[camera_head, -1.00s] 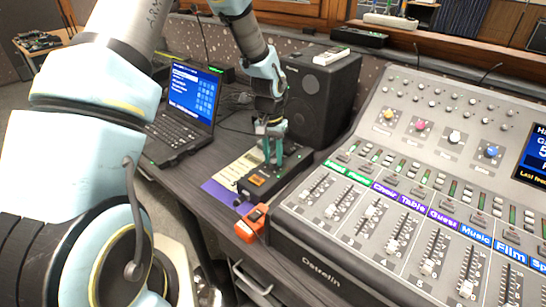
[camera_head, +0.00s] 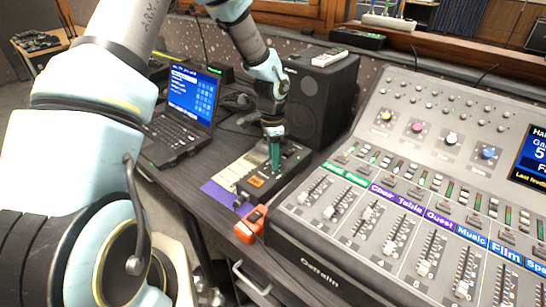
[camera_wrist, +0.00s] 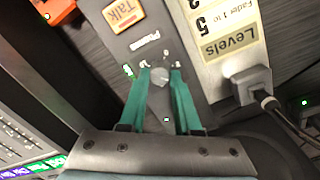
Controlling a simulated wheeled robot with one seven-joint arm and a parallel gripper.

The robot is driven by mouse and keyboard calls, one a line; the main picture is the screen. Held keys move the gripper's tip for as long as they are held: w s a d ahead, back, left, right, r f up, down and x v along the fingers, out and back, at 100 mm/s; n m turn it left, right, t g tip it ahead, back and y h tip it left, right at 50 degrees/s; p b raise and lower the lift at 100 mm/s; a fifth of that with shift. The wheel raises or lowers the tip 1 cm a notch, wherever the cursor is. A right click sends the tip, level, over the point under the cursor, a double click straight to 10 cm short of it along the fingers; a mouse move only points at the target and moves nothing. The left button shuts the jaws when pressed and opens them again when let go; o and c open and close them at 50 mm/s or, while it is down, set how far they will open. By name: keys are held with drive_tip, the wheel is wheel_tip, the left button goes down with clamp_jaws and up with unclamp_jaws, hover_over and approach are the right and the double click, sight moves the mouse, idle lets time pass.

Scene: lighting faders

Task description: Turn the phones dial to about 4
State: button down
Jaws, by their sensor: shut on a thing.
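The phones dial (camera_wrist: 160,76) is a small grey knob on a dark talk box, beside a "Phones" label and an orange Talk button (camera_wrist: 123,14). In the head view the talk box (camera_head: 243,188) stands on the desk left of the mixing console; the dial there is hidden by my fingers. My gripper (camera_wrist: 158,72) has two green fingers, one on each side of the dial, shut on it. It also shows in the head view (camera_head: 275,165), pointing down at the box. I cannot read the dial's setting.
The mixing console (camera_head: 330,262) fills the right. An orange device (camera_head: 250,224) lies at the desk's front edge. A laptop (camera_head: 190,100) stands to the left and a black speaker (camera_head: 322,95) behind. A plug with a cable (camera_wrist: 252,88) sits beside the dial in the wrist view.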

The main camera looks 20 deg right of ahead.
drive_tip(key=shift+m, duration=1.3)
drive_tip(key=c, duration=0.6)
unclamp_jaws()
drive_tip(key=shift+r, duration=0.1)
wheel_tip(320, 180, up, 11)
drive_tip(key=b, duration=0.1)
drive_tip(key=shift+w+f+b, duration=0.2)
drive_tip(key=shift+w+b, duration=0.1)
drive_tip(key=shift+b, duration=0.1)
